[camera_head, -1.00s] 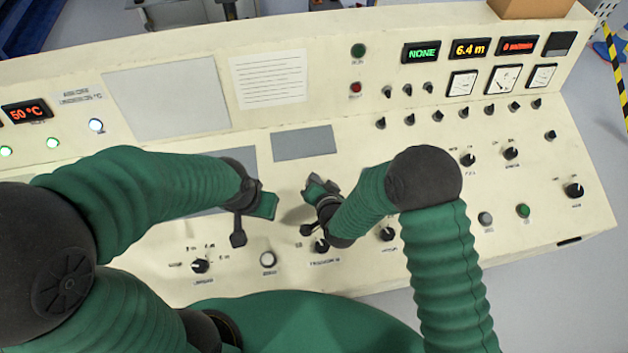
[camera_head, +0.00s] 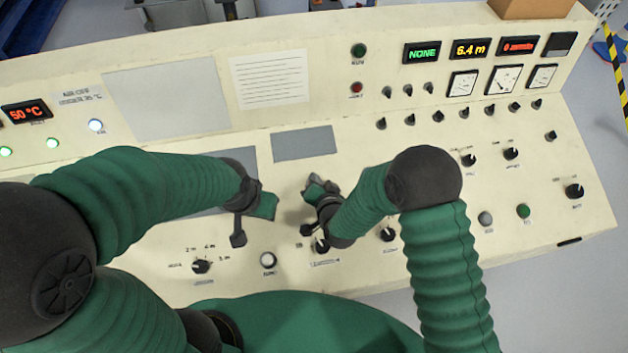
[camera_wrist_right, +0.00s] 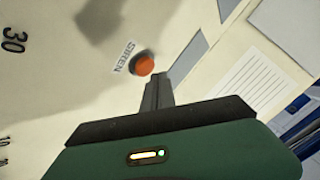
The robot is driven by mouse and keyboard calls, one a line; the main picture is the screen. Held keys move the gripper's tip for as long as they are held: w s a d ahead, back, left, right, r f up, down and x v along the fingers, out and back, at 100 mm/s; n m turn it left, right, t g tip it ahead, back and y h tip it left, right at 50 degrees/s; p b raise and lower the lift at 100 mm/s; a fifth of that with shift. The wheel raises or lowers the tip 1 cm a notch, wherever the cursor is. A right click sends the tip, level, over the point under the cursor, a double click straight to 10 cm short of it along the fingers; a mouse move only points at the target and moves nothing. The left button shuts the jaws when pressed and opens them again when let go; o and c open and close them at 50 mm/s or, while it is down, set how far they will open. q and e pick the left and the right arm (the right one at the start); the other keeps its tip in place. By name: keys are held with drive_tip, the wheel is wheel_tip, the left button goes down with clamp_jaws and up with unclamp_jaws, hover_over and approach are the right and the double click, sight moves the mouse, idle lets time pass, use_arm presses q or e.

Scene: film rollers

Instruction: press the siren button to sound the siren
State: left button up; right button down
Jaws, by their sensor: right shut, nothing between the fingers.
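The siren button is an orange round button (camera_wrist_right: 142,64) with a dark collar, next to the printed word SIREN, in the right wrist view. My right gripper (camera_wrist_right: 158,80) is shut and empty, its fingertips close to the button's lower right in that view. I cannot tell whether they touch it. In the head view my right gripper (camera_head: 316,186) hangs over the middle of the sloping console (camera_head: 360,155). I cannot make out the siren button in the head view. My left gripper (camera_head: 262,206) is over the console to the left; its jaws are unclear.
A white button (camera_head: 268,260) and a black rotary knob (camera_head: 201,266) sit on the near part of the console. More knobs (camera_head: 469,160) and a green button (camera_head: 523,210) are to the right. Displays and gauges (camera_head: 504,79) line the raised back panel.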

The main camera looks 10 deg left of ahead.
idle(0.5)
drive_tip(key=shift+f+b, duration=0.3)
drive_tip(key=shift+b, duration=0.1)
drive_tip(key=shift+w+f+b, duration=0.15)
drive_tip(key=shift+f+b, duration=0.35)
idle(0.4)
idle(0.4)
drive_tip(key=shift+s+r+p, duration=0.2)
drive_tip(key=shift+r+p, duration=0.4)
drive_tip(key=shift+r, duration=0.3)
drive_tip(key=r+p, duration=0.2)
drive_tip(key=r, duration=0.1)
drive_tip(key=s+r+p, duration=0.1)
drive_tip(key=r, duration=0.1)
drive_tip(key=shift+d+p, duration=0.25)
drive_tip(key=shift+p, duration=0.1)
drive_tip(key=shift+f, duration=0.1)
